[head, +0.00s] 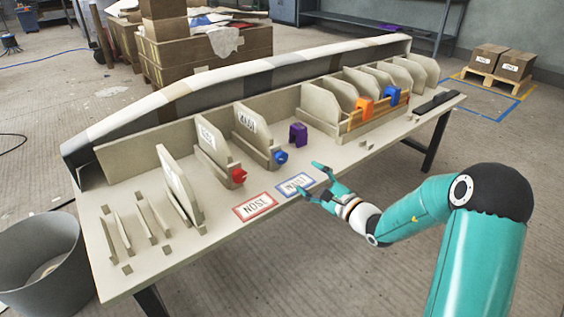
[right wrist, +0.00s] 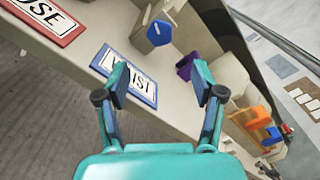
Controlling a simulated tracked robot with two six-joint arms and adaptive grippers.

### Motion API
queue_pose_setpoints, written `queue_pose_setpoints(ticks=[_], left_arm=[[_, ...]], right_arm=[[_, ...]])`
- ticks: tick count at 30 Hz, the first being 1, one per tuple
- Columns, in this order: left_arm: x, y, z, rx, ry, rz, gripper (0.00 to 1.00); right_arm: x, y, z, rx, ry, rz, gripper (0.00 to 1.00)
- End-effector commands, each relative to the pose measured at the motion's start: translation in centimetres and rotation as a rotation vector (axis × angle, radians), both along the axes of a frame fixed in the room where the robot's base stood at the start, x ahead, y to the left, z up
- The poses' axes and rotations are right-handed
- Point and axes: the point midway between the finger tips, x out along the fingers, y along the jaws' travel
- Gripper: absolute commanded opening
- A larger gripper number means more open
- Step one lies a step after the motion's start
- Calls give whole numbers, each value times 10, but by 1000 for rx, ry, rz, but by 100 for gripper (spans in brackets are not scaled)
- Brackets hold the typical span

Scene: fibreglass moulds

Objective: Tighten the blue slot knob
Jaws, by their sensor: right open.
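The blue slot knob (head: 280,157) is on the front end of a slot holder on the bench, with an upright labelled board (head: 252,128) in that slot. In the right wrist view the blue knob (right wrist: 158,33) shows at the top middle, with a pale mark on its face. My right gripper (head: 309,180) is open and empty, above the bench's front edge by the blue-bordered WAIST card, apart from the knob. In the right wrist view its fingers (right wrist: 162,82) are spread, with the knob beyond them. My left gripper is not in view.
A red knob (head: 238,175) sits on the neighbouring slot to the left. A purple clamp (head: 298,134) stands close right of the blue knob. The red-bordered card (head: 256,206) and WAIST card (head: 295,184) lie in front. A rack of boards with orange (head: 364,106) and blue clamps (head: 392,96) is further right.

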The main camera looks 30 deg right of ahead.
Motion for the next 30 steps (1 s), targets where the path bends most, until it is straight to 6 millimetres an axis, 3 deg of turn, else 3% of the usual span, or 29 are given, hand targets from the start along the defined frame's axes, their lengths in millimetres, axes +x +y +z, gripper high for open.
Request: queue_pose_setpoints(ticks=[9,15,21,30], left_arm=[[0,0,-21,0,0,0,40],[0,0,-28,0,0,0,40],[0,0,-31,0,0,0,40],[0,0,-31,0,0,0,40]], right_arm=[[71,8,-3,-1,-1,4,68],[104,9,-2,0,-1,3,68],[120,10,-1,1,2,1,68],[122,10,0,1,2,1,68]])
